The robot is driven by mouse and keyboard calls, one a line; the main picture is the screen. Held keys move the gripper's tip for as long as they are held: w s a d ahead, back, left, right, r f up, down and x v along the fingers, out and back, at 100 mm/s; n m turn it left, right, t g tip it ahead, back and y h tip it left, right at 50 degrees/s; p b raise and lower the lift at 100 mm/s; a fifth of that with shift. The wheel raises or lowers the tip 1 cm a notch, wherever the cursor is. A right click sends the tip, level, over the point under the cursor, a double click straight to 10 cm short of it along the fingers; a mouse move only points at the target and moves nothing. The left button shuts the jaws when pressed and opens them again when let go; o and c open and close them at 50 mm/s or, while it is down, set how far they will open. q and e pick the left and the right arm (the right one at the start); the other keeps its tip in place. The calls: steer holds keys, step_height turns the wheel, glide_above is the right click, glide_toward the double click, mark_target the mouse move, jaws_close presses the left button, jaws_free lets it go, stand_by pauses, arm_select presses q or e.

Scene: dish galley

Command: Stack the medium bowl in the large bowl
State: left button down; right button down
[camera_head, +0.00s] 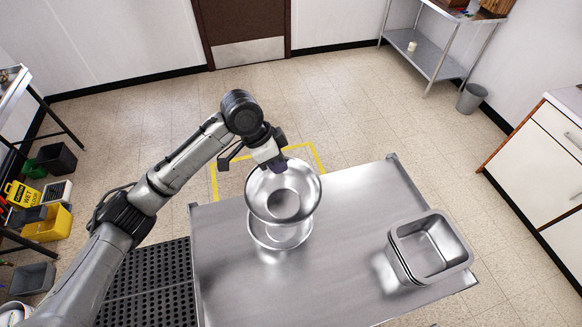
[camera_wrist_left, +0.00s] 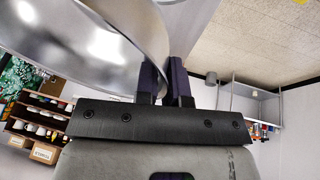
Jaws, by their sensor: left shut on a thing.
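My left gripper (camera_head: 277,164) is shut on the far rim of a shiny steel bowl, which I take to be the medium bowl (camera_head: 284,201). This bowl looks raised above the table. In the left wrist view the dark fingers (camera_wrist_left: 166,82) pinch the edge of the medium bowl (camera_wrist_left: 95,40). Below it on the table is a second steel bowl, which I take to be the large bowl (camera_head: 279,242). Only its near part shows; the held bowl hides the rest. From above I cannot tell the gap between them. My right gripper is not in view.
The steel table (camera_head: 335,270) has free room in its middle and front. Nested rectangular steel pans (camera_head: 462,252) stand at its right. A black perforated mat (camera_head: 165,285) lies on the floor left of the table.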

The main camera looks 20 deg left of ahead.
arm_select(q)
steer(key=shift+w+d+f+m+g+b, duration=0.45)
steer(key=shift+f+m+b, duration=0.7)
steer(key=shift+f, duration=1.25)
steer(key=shift+w+d+f+m+g+b, duration=0.45)
steer(key=shift+f+m+b, duration=0.65)
steer(key=shift+f, duration=1.3)
steer(key=shift+w+d+f+m+g+b, duration=0.25)
steer(key=shift+f+m+g+b, duration=0.45)
steer(key=shift+f+b, duration=1.25)
steer(key=shift+a+f+p, duration=0.1)
steer(key=shift+f+p, duration=0.3)
steer(key=shift+p, duration=0.5)
steer(key=c, duration=1.1)
jaws_free()
steer(key=shift+w, duration=0.1)
steer(key=shift+c, duration=0.2)
